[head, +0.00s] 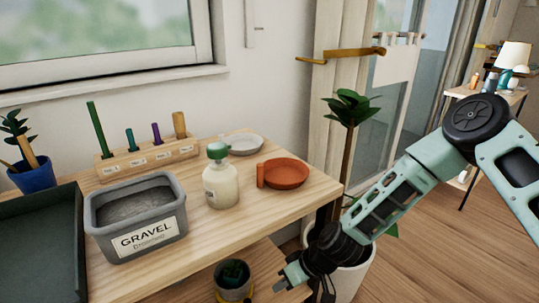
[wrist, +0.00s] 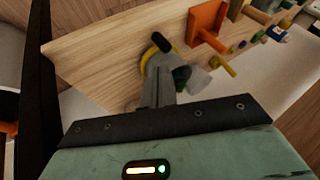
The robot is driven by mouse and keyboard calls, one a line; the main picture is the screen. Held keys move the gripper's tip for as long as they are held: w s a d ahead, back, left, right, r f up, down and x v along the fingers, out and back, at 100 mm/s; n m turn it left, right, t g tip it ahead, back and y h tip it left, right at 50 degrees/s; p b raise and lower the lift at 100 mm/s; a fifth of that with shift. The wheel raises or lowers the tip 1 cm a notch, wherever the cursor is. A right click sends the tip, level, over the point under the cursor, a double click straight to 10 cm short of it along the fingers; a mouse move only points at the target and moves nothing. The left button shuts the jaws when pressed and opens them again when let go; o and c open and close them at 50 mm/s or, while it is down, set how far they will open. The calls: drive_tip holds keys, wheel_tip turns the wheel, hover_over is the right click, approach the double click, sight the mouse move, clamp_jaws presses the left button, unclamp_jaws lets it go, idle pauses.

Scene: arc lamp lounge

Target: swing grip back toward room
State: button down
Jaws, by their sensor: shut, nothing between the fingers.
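A brass lever-like grip (head: 355,52) sticks out sideways from the pale frame post at the back centre, beside the glazed door (head: 405,80). A shorter brass piece (head: 310,60) is at its left. My gripper (head: 285,279) is low in front of the table's right side, well below and apart from the brass grip. Its fingers are shut and empty. In the wrist view my gripper (wrist: 160,85) points toward a wooden surface, and the brass grip cannot be made out there.
The table (head: 215,245) holds a gravel bin (head: 135,240), a bottle (head: 220,185), an orange dish (head: 286,174), a white dish (head: 243,144) and a peg rack (head: 150,155). A potted plant (head: 350,110) stands before the post, near my arm. Floor (head: 430,270) at right is clear.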

drive_tip(key=s+d+r+h, duration=0.3)
drive_tip(key=s+d+r, duration=0.2)
drive_tip(key=s+r, duration=0.75)
drive_tip(key=s+d+r+h, duration=0.4)
drive_tip(key=s+r, duration=0.5)
drive_tip(key=r, duration=0.6)
wheel_tip(320, 180, up, 18)
drive_tip(key=d+p, duration=0.1)
drive_tip(key=p, duration=1.7)
drive_tip(key=shift+s+d+r+g, duration=0.25)
drive_tip(key=shift+s+g, duration=0.15)
